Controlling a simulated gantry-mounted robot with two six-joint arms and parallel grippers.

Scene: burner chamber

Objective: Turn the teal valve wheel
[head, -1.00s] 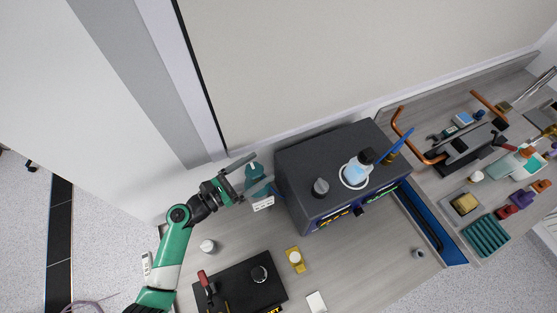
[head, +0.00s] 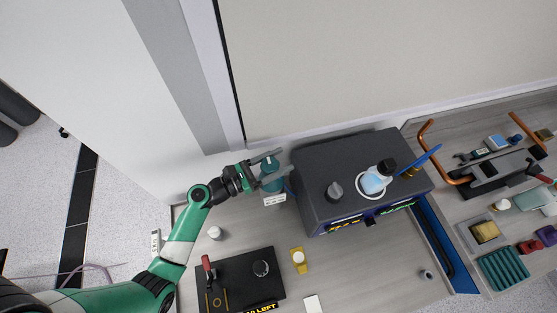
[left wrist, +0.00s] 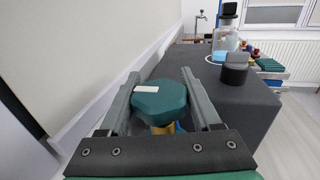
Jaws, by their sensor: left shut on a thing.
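The teal valve wheel (left wrist: 160,101) is an octagonal knob with a white mark on top, on a brass-coloured stem (left wrist: 164,128). In the left wrist view it sits between the two fingers of my left gripper (left wrist: 160,90), which is shut on it. In the head view the teal wheel (head: 270,182) shows beside the left face of the dark box (head: 345,165), partly hidden by my left gripper (head: 277,164). A small white label (head: 275,200) is just below it. My right gripper is not in view.
The dark box carries a black knob (head: 334,190) and a flask of blue liquid (head: 373,182). A black plate (head: 235,285) with a red-handled part lies in front. A wall is close behind.

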